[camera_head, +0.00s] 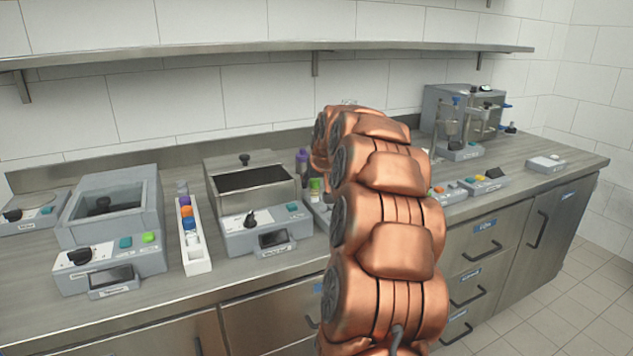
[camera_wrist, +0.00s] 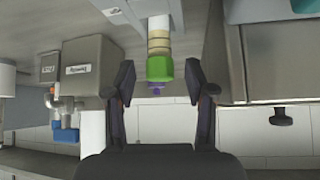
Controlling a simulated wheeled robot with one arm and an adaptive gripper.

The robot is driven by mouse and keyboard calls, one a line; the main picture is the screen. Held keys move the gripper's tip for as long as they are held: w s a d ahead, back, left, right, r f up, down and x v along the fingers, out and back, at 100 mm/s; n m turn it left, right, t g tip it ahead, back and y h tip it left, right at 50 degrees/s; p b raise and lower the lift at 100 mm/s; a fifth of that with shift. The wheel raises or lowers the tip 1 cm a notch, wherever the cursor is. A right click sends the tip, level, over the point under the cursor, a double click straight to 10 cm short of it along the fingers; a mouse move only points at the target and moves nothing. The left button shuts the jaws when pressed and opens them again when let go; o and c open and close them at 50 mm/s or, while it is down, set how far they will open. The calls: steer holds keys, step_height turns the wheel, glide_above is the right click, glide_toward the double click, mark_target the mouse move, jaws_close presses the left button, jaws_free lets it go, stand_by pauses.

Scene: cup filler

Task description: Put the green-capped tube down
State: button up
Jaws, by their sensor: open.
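The green-capped tube (camera_wrist: 160,68) is in the middle of the wrist view, with a pale body above the cap in that picture. My gripper (camera_wrist: 158,82) is open, with one finger on each side of the tube and a gap to each. In the head view the green-capped tube (camera_head: 315,185) shows just left of my arm, low by the counter; its foot and support are unclear. A purple-capped item (camera_head: 301,158) stands just behind the tube, and purple also shows past the green cap in the wrist view.
A white rack (camera_head: 197,264) with several coloured caps stands left of a lidded bath (camera_head: 250,232). A filler-like machine (camera_head: 466,115) stands at the back right. A shelf (camera_head: 250,54) runs above the counter.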

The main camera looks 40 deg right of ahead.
steer(key=shift+r, duration=0.15)
steer(key=v, duration=1.2)
steer(key=s+a+f+n+g+y, duration=0.15)
steer(key=a+f, duration=0.25)
steer(key=a, duration=0.5)
steer(key=s+a+f+n+g+y, duration=0.1)
steer(key=s+a+f, duration=0.25)
steer(key=a, duration=0.45)
steer(key=s+a+f+n+g+y, duration=0.15)
steer(key=a+f, duration=0.25)
steer(key=a, duration=0.5)
steer(key=s+a+f+n+g, duration=0.1)
steer(key=s+a+f+g, duration=0.2)
steer(key=s, duration=1)
steer(key=s+a+f+n+g, duration=0.1)
steer(key=s+a+f+g, duration=0.2)
steer(key=s+a+f, duration=0.5)
steer(key=s+a, duration=0.2)
steer(key=s, duration=0.3)
steer(key=shift+a, duration=0.2)
steer(key=shift+s+f, duration=0.1)
steer(key=shift+s, duration=0.05)
